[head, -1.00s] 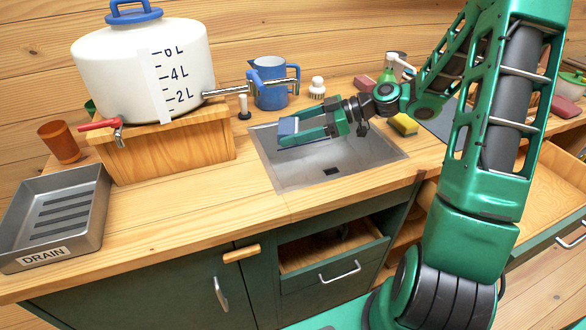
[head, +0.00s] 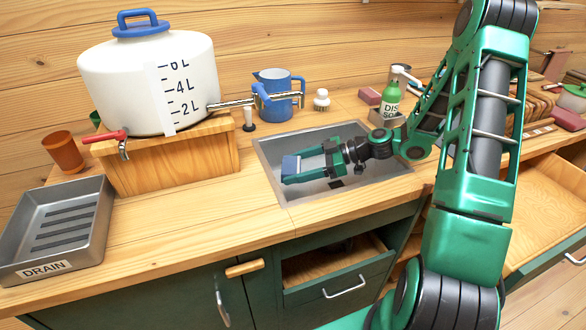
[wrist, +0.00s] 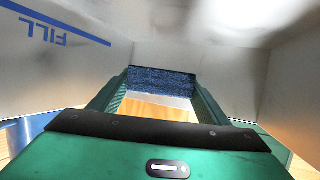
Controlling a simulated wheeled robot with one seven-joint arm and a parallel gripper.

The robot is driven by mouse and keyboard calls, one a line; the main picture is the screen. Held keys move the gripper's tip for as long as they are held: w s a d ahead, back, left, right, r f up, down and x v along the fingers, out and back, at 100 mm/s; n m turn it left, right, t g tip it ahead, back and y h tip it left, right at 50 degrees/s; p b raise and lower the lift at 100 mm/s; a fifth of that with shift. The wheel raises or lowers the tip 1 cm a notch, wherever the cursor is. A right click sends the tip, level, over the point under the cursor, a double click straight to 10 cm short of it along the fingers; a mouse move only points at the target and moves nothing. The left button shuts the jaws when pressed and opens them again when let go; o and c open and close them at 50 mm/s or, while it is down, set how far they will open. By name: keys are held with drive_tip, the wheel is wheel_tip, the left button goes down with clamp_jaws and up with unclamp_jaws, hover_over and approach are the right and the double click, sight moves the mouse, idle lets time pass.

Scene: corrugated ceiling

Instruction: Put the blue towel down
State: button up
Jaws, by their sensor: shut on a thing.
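The blue towel (head: 291,166) is a small blue piece at the end of my gripper (head: 302,168). My gripper is shut on it, with the towel spanning the fingertips in the wrist view (wrist: 160,80). The gripper is inside the metal sink (head: 305,142), over its left part and below the rim in the head view. The wrist view shows pale sink walls with a blue line and the word FILL (wrist: 45,38). A strip of wood-coloured surface shows between the fingers. I cannot tell whether the towel touches the sink.
A grey tray marked DRAIN (head: 95,222) sits on the counter at left. A white water tank (head: 125,85) stands on a wooden box (head: 180,165), its spout reaching toward the sink. A blue jug (head: 279,92), a brush (head: 321,98) and a soap bottle (head: 391,98) stand behind the sink.

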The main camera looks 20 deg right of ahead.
drive_tip(key=shift+f, duration=0.65)
drive_tip(key=o, duration=1.3)
drive_tip(key=shift+c, duration=0.2)
drive_tip(key=shift+r, duration=0.55)
drive_tip(key=v, duration=0.7)
drive_tip(key=shift+d+r, duration=0.15)
drive_tip(key=shift+d, duration=0.1)
drive_tip(key=shift+a, duration=0.1)
